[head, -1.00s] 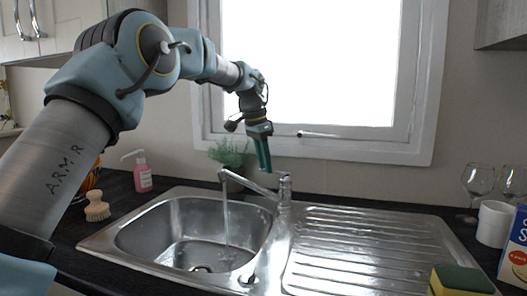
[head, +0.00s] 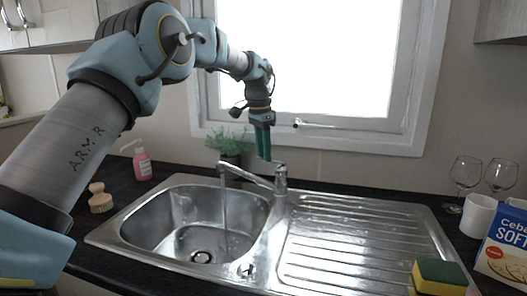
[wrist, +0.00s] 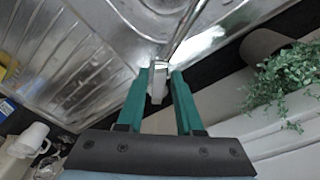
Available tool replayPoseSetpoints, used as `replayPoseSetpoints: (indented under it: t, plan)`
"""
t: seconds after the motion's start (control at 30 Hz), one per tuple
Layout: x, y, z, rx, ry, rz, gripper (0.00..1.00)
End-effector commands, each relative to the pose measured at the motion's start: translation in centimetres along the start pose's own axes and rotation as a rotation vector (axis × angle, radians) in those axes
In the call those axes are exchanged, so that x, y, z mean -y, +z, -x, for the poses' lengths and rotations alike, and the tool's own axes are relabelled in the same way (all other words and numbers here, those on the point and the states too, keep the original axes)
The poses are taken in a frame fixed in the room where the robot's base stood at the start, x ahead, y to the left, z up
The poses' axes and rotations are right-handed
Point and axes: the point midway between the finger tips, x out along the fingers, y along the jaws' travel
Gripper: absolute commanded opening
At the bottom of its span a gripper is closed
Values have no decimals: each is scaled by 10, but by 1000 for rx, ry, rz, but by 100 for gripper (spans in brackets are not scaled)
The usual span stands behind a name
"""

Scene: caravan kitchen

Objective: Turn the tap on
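The chrome tap (head: 280,180) stands at the back of the steel sink, its spout reaching left over the bowl. A thin stream of water (head: 225,210) runs from the spout into the bowl. My gripper (head: 264,158), with green fingers, points down just above and slightly left of the tap body in the head view. In the wrist view my gripper (wrist: 160,75) has its fingers apart, with the tap's lever (wrist: 158,82) showing between the fingertips. I cannot tell whether either finger touches it.
A potted plant (head: 230,142) stands behind the spout. The sink's ribbed drainer (head: 360,240) is clear except for a sponge (head: 440,272) at its front right corner. Glasses (head: 465,172), a white mug (head: 478,215) and a box (head: 505,245) stand right. A soap bottle (head: 142,163) stands left.

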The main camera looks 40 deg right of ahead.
Motion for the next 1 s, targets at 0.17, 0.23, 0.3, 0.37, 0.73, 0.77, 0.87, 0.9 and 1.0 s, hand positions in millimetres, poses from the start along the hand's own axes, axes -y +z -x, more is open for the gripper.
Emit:
replayPoseSetpoints:
  t: [0.17,0.23,0.3,0.37,0.73,0.77,0.87,0.9,1.0]
  plan:
    - [0,0,0,1,1,0,56]
    - [0,0,0,1,1,0,56]
    - [0,0,0,1,1,0,56]
    - [0,0,0,2,1,0,56]
    - [1,0,42,-3,-2,0,56]
    - [0,0,48,-3,-2,0,56]
    - [0,-1,68,-3,-2,-1,56]
    - [0,0,76,-2,-1,-1,56]
    - [0,-1,91,-1,-1,-1,56]
